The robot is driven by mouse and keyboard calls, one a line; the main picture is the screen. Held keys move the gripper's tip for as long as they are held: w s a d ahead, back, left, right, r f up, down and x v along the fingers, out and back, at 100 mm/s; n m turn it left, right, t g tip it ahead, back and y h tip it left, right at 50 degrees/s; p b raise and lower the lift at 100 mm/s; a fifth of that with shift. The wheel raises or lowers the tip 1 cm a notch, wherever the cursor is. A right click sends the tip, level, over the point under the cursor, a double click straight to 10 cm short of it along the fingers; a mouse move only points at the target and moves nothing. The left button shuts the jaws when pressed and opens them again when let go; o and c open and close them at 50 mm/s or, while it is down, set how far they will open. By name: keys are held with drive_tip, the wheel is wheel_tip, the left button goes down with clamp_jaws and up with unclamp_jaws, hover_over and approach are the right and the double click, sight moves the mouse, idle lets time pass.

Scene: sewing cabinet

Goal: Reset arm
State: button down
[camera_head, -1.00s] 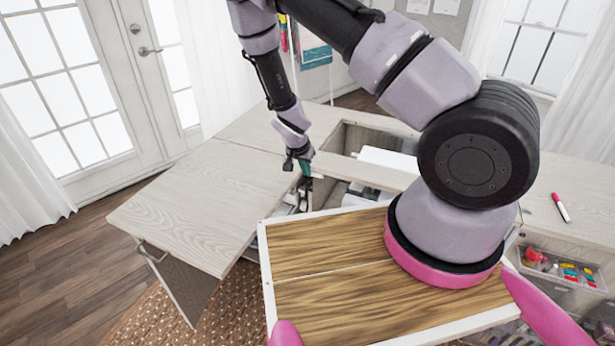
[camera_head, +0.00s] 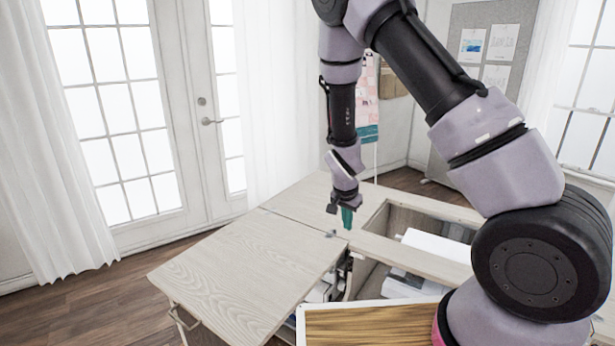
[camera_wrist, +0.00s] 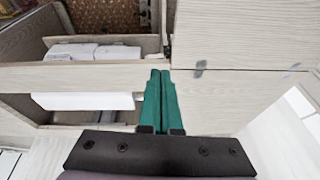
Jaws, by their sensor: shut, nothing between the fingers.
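My gripper (camera_head: 347,219) has green fingers and hangs over the wooden cabinet top, near the open compartments. In the wrist view, my gripper (camera_wrist: 160,78) has its two fingers together, with nothing between them. The fingertips lie in front of a light wood strip (camera_wrist: 95,76) of the cabinet; I cannot tell whether they touch it. My arm (camera_head: 440,75) reaches in from the right side of the head view and bends down to the gripper.
The cabinet's left leaf (camera_head: 245,270) is a flat, clear panel. An open compartment (camera_head: 440,222) with white things inside lies right of my gripper. A wood-topped tray (camera_head: 365,325) is at the front. Glass doors (camera_head: 110,110) and a pinboard (camera_head: 490,40) stand behind.

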drive_tip(key=s+d+r+n+t+y, duration=0.1)
drive_tip(key=s+d+r+y, duration=0.15)
drive_tip(key=r, duration=1.05)
drive_tip(key=s+d+r+y, duration=0.1)
drive_tip(key=s+d+r, duration=0.15)
drive_tip(key=r, duration=1.15)
drive_tip(key=s+d+r+n+t, duration=0.1)
drive_tip(key=s+d+r, duration=0.1)
drive_tip(key=s+r, duration=0.5)
drive_tip(key=s+d+r+n+t, duration=0.1)
drive_tip(key=s+d+r+t, duration=0.1)
drive_tip(key=s+r, duration=0.4)
drive_tip(key=s, duration=0.4)
drive_tip(key=shift+s+r+n, duration=0.15)
drive_tip(key=shift+r+n, duration=0.25)
drive_tip(key=shift+d, duration=0.1)
